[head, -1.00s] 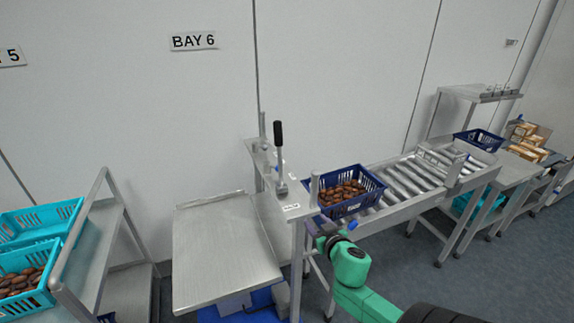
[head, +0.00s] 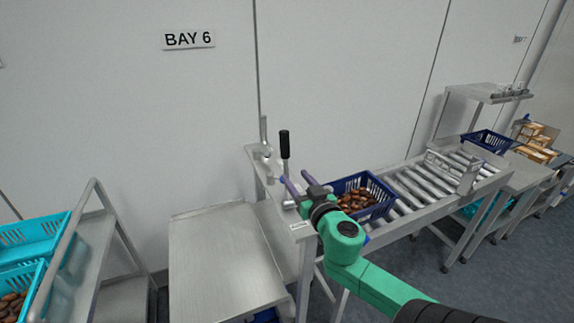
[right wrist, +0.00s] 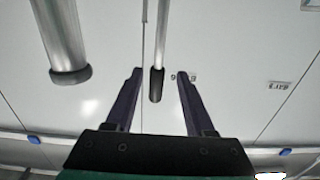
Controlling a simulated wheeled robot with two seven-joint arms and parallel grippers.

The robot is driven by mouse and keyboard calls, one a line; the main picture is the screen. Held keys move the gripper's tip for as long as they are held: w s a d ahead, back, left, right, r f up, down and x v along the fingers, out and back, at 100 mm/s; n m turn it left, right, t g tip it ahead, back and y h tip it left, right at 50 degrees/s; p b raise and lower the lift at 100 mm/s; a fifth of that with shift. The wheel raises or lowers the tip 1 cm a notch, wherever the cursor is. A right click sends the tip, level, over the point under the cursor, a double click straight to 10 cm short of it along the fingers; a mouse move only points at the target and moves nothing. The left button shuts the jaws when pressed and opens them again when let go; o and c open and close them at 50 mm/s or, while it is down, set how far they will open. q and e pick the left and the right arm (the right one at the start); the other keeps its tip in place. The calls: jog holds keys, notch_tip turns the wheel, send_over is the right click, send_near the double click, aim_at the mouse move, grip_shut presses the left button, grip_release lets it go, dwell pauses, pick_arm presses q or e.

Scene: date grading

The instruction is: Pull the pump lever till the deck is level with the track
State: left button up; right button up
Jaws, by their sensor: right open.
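The pump lever (head: 285,145) stands upright with a black grip, behind the near end of the roller track. My right gripper (head: 297,187) is open in front of the lever, its fingers pointing toward it. In the right wrist view, the lever's black grip (right wrist: 156,86) shows between the two spread fingers (right wrist: 158,74); I cannot tell whether they touch it. The flat metal deck (head: 225,255) lies left of the lever, lower than the roller track (head: 425,187). My left gripper is out of view.
A blue crate of dates (head: 381,189) sits on the track's near end, close to my right wrist. A thick metal post (right wrist: 65,40) shows beside the gripper in the right wrist view. Turquoise crates (head: 30,240) stand on a rack at left. The deck is bare.

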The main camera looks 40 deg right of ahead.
aim_at(284, 160)
jog(key=w, duration=0.1)
jog(key=w+d+r+p, duration=0.1)
jog(key=w, duration=0.2)
jog(key=shift+d+r, duration=0.25)
jog(key=shift+d, duration=0.05)
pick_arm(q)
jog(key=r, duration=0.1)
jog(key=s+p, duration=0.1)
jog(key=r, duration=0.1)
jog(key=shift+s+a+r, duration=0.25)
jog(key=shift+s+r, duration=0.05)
pick_arm(e)
jog(key=x, duration=0.7)
jog(key=shift+w+f, duration=0.25)
jog(key=shift+f, duration=0.1)
jog(key=shift+d, duration=0.1)
jog(key=shift+w+f, duration=0.1)
grip_shut()
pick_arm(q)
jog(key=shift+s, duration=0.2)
pick_arm(e)
jog(key=shift+d+r, duration=0.1)
jog(key=shift+r, duration=0.15)
